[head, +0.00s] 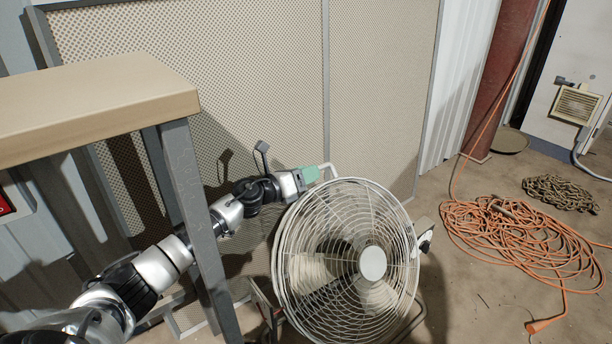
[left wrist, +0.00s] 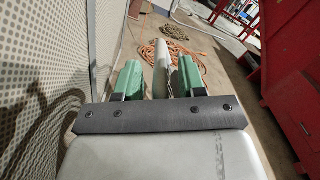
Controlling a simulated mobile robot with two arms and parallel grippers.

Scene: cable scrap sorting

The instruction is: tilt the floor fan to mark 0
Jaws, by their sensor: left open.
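The floor fan (head: 372,262) stands on the floor in the head view, its round white wire cage facing me and leaning back somewhat. A pale bent handle (head: 328,168) rises at the top of its cage. A dark knob or bracket (head: 425,238) sits at its right side; no mark can be read there. My left gripper (head: 314,174) is at the top left of the cage, by the handle. In the left wrist view its green fingers (left wrist: 160,80) are apart, with a pale edge of the fan (left wrist: 162,62) between them. I cannot tell whether they touch it. My right gripper is not in view.
A bench (head: 90,105) with a grey leg stands left, close to my left arm. A perforated partition (head: 240,60) rises behind the fan. An orange cable heap (head: 510,240) and a chain (head: 560,192) lie on the floor at right. Red equipment (left wrist: 290,75) shows in the left wrist view.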

